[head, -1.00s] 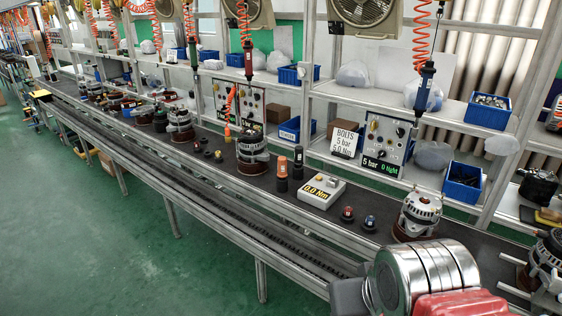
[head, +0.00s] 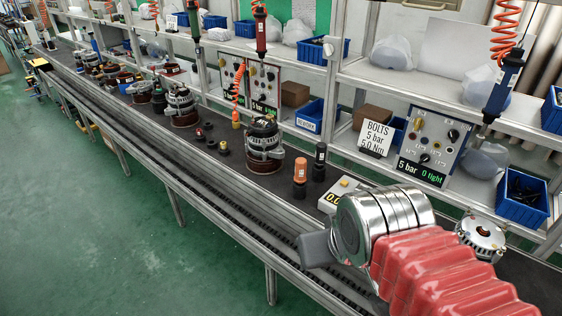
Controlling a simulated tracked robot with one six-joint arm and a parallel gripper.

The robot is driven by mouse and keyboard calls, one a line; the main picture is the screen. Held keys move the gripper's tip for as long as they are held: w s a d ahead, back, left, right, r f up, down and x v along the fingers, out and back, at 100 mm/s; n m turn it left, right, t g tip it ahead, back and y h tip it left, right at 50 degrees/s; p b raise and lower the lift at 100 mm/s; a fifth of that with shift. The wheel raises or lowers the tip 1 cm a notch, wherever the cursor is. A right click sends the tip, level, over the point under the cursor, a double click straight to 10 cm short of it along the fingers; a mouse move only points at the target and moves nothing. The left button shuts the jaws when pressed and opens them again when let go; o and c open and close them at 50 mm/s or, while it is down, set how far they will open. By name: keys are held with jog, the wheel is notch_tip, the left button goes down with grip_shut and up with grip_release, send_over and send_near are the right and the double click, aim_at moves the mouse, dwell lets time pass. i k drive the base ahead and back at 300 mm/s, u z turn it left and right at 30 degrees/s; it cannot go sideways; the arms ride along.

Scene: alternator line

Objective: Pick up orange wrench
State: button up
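An orange-topped cylindrical tool with a dark base (head: 300,178) stands upright on the dark bench, in front of a similar black tool (head: 319,160). A small orange-yellow tool (head: 236,119) hangs on an orange coiled hose farther back. I cannot tell for sure which of these is the orange wrench. My arm, with silver rings and a red ribbed cover, fills the lower right; its grey end part lies in front of the bench edge. No gripper fingers show, and nothing held shows.
An alternator (head: 264,145) stands left of the orange-topped tool. A torque box (head: 341,194) stands to its right, partly hidden by my arm. Another alternator (head: 481,238) is at the right. A blue-handled tool (head: 503,82) hangs above. Green floor at the left is clear.

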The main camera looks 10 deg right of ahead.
aim_at(300, 177)
jog(key=u, duration=0.3)
jog(key=i, duration=0.95)
jog(key=u, duration=0.3)
